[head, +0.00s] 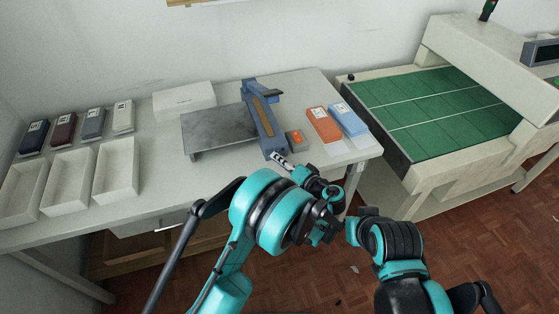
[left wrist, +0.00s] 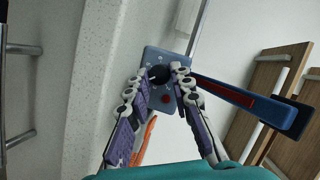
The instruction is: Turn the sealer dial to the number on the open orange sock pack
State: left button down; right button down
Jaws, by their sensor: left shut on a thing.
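The blue sealer (head: 262,118) stands near the table's front edge, its long arm slanting back. Its end panel (left wrist: 172,60) fills the middle of the left wrist view, with a dark dial (left wrist: 160,73) and a red button (left wrist: 166,99). My left gripper (head: 283,160) is at this end; in the left wrist view its fingers (left wrist: 162,77) are shut on the dial from both sides. The fingers partly hide the dial, and its setting is unreadable. The orange sock pack (head: 324,126) lies right of the sealer, a white flap at its front; its number is too small to read. My right gripper is not visible.
A small orange-and-grey box (head: 296,141) sits between sealer and orange pack. A blue pack (head: 349,119) lies beside the orange one. A grey plate (head: 215,132) adjoins the sealer. Several white trays (head: 115,170) and packs are at left. A green-topped machine (head: 430,105) stands right.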

pick_arm(q)
jog(key=shift+m+y, duration=0.3)
jog(key=shift+m, duration=0.3)
jog(key=c, duration=1.3)
grip_release()
jog(key=shift+s+d, duration=0.1)
